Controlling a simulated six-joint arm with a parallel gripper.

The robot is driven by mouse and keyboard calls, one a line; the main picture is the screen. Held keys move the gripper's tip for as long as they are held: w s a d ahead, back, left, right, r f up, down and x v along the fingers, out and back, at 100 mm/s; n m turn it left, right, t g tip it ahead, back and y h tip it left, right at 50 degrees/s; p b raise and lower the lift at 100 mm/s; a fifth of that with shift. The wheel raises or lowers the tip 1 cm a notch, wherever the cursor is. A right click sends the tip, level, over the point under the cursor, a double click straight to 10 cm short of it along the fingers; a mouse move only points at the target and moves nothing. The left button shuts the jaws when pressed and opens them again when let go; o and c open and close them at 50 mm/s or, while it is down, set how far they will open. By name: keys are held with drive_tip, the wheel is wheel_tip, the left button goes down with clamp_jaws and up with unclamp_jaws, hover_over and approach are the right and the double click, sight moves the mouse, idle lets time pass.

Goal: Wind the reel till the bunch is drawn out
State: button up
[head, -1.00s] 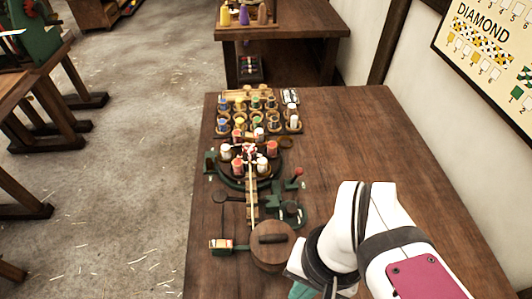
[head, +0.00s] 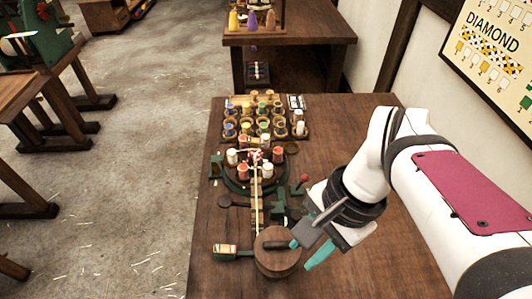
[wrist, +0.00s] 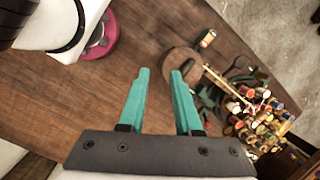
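The reel (head: 278,264) is a round brown wooden drum with a dark handle on top, at the near end of the braiding stand. A pale cord or strip (head: 257,195) runs from it to the round green bobbin plate (head: 232,184). A red and white bunch (head: 257,156) shows amid the bobbins there; its detail is too small to tell. My gripper (head: 306,250) is beside the reel's right edge, its teal fingers apart and empty. In the wrist view, my gripper (wrist: 160,73) is open, with the reel (wrist: 179,60) beyond the fingertips; contact cannot be told.
A rack of coloured bobbins (head: 265,118) stands behind the plate. A red-knobbed lever (head: 304,178) is right of the cord. A small green-mounted box (head: 225,249) is left of the reel. The table (head: 345,135) is clear at the right back.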

drive_tip(key=shift+o, duration=0.9)
drive_tip(key=w+d+r+m+y, duration=0.1)
drive_tip(key=w+d+r+m, duration=0.1)
drive_tip(key=w+m, duration=0.4)
drive_tip(key=shift+w+d+r, duration=0.2)
drive_tip(key=shift+d+r, duration=0.2)
drive_tip(key=shift+d, duration=0.1)
approach(278, 243)
drive_tip(key=x, duration=0.8)
drive_tip(key=shift+f, duration=0.25)
clamp_jaws()
